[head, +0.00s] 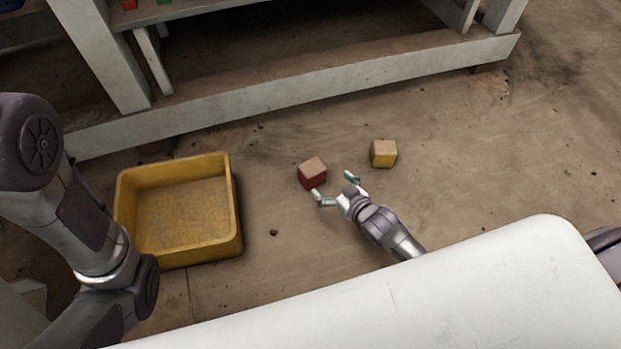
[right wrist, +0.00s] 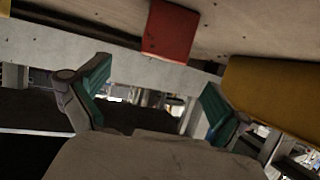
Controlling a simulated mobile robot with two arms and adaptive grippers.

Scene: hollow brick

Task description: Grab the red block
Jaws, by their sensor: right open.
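The red block (head: 312,178) lies on the floor in the middle of the head view, its top face tan and its side red. My right gripper (head: 333,187) is open and empty, with its fingers pointing toward the block from the lower right. In the right wrist view, the red block (right wrist: 171,31) shows at the top, beyond the two spread teal fingertips of the right gripper (right wrist: 155,95). No grip on the block is seen. My left arm comes in at the left of the head view; its gripper is not visible.
A yellow tray (head: 236,215) stands left of the red block and looks empty. A yellow block (head: 384,154) lies to the right of the red one. A pale shelf unit (head: 300,87) stands behind them. The floor to the right is clear.

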